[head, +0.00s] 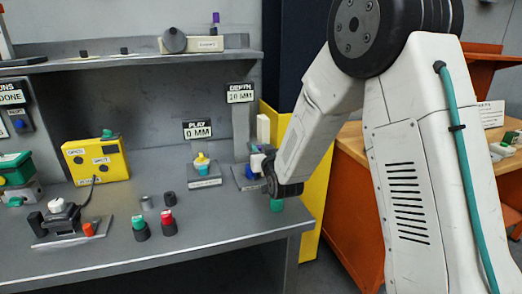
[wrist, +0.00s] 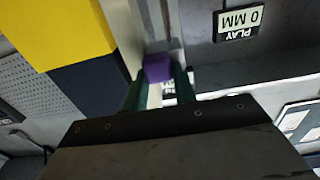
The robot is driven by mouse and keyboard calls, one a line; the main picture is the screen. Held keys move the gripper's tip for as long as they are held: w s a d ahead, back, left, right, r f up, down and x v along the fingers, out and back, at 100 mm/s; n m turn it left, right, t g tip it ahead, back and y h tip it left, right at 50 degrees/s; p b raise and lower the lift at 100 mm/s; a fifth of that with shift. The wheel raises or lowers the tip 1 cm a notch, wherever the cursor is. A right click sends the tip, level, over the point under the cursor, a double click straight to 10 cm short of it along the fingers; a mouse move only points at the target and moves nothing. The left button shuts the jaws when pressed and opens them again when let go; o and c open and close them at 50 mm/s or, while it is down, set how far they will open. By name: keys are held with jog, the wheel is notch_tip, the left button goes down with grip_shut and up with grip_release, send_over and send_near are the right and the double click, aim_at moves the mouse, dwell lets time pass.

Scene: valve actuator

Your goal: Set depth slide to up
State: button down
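The depth station has a sign reading DEPTH 10 MM (head: 240,93) on a grey upright at the right end of the bench. A small purple block (wrist: 158,67), apparently the slide's handle, sits on a pale upright strip in the wrist view. My gripper (wrist: 159,72) has one teal finger on each side of the block, with no clear gap between. In the head view my gripper (head: 277,187) is at the depth station, and my wrist hides most of the contact.
A sign reading PLAY 0 MM (head: 197,130) stands left of the depth station; it shows inverted in the wrist view (wrist: 239,20). A yellow panel (head: 310,205) is close on the right. A shelf (head: 130,62) runs above the bench. Several knobs stand on the bench.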

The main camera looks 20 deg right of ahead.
jog(key=shift+r, duration=2.35)
jog(key=c, duration=1.1)
grip_release()
jog(key=shift+s, duration=0.1)
send_near(261, 136)
jog(key=s+r, duration=0.1)
jog(key=s+a+r, duration=0.1)
jog(key=shift+s+a+r, duration=0.1)
jog(key=shift+s+a, duration=0.15)
jog(key=shift+s, duration=0.05)
